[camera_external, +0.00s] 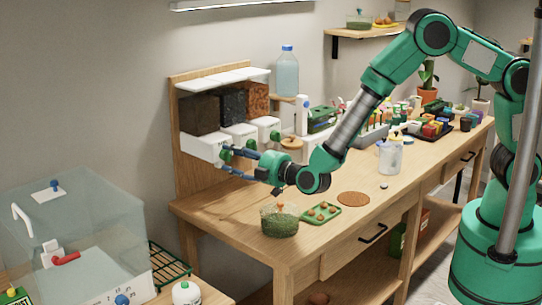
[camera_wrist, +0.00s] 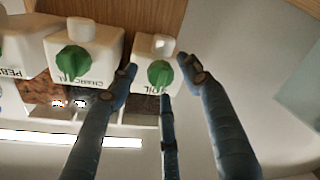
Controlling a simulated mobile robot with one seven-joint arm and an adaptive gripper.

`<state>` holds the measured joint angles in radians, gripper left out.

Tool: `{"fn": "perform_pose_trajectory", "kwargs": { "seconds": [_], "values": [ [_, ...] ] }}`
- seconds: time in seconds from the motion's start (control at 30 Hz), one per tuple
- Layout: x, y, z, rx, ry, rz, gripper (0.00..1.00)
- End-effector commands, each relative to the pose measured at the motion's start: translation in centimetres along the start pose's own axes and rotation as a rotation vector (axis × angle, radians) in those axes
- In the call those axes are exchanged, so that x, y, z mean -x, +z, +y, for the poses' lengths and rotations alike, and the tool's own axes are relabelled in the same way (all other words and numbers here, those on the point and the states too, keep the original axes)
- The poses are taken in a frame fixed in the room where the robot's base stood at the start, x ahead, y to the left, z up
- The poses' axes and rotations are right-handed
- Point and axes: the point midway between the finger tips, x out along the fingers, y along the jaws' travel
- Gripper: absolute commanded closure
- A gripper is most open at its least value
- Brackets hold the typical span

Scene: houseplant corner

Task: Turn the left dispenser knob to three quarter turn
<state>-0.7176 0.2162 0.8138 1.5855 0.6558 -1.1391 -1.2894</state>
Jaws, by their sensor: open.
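The left dispenser (camera_external: 200,147) is a white box under a dark bin. Its green knob (camera_external: 226,155) faces the room. In the wrist view, which is upside down, this dispenser, marked with letters ending in "OIL", is the right-hand one, and its knob (camera_wrist: 159,74) shows whole, its ridge close to vertical. My gripper (camera_external: 228,161) is open in front of the knob, with blue fingers spread. In the wrist view my gripper (camera_wrist: 164,82) has one finger left of the knob, one right, and a third just below it. Contact with the knob cannot be told.
The charcoal dispenser knob (camera_wrist: 74,61) is close beside the left finger. A third dispenser (camera_external: 268,128) stands further along. A bowl of green stuff (camera_external: 280,221) and a green tray (camera_external: 321,213) are on the bench below my wrist. A clear tank (camera_external: 75,235) stands at left.

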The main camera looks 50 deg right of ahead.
Motion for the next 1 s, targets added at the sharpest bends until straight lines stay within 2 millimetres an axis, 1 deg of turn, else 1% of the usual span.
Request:
{"fn": "perform_pose_trajectory", "kwargs": {
  "seconds": [0.13, 0.43, 0.57, 0.6, 0.67, 1.0],
  "values": [
    [-0.60, -0.03, 0.02, 0.000, 0.001, 0.000, 0.51],
    [-0.67, -0.07, 0.04, 0.000, 0.000, 0.000, 0.51],
    [-0.66, -0.06, 0.04, 0.000, 0.000, 0.000, 0.77],
    [-0.66, -0.06, 0.04, -0.001, 0.000, 0.000, 0.85],
    [-0.65, -0.05, 0.03, 0.000, 0.000, 0.000, 0.96],
    [-0.63, 0.04, -0.08, -0.024, 0.002, 0.002, 0.96]
  ]
}}
